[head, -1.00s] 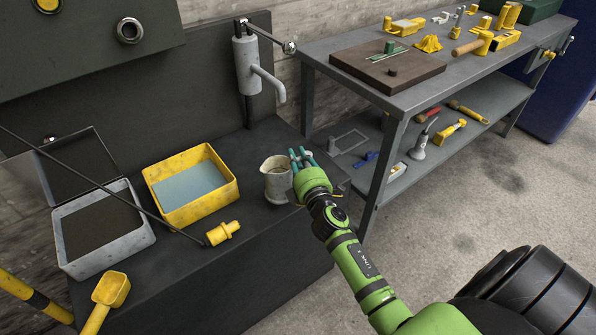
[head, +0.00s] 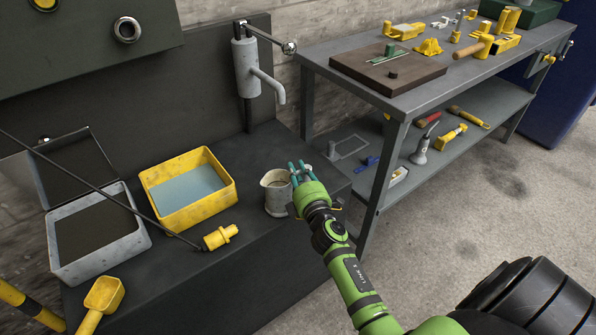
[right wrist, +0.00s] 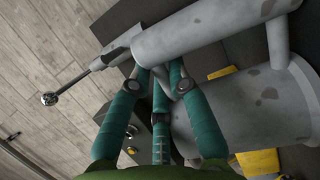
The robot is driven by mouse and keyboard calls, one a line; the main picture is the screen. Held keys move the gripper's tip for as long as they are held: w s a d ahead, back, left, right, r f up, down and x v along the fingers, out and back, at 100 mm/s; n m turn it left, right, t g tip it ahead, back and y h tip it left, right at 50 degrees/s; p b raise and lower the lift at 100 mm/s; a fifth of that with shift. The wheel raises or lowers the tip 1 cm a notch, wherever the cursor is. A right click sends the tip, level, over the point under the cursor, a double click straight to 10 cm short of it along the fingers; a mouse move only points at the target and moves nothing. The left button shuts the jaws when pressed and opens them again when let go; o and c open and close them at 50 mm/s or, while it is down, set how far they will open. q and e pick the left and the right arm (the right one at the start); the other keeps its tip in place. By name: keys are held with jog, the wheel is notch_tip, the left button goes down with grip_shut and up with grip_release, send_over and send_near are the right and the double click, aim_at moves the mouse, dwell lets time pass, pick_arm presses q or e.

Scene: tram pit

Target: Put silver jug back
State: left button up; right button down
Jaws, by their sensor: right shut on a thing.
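The silver jug (head: 276,194) is a small worn grey pitcher, upright at the right end of the dark bench (head: 235,270). I cannot tell whether its base touches the bench top. My right gripper (head: 300,174) comes in from the jug's right side, with its teal fingers shut on the handle. In the right wrist view, the fingers (right wrist: 160,85) close around the handle, and the jug's grey body (right wrist: 235,112) lies to their right. My left gripper is not in view.
A grey pump with a spout (head: 247,68) stands behind the jug. Left of the jug are a yellow tray (head: 228,198), a yellow fitting (head: 219,237) and an open grey box (head: 60,262). A two-level workbench (head: 345,106) with tools stands at right.

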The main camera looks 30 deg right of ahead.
jog(key=c, duration=1.2)
grip_release()
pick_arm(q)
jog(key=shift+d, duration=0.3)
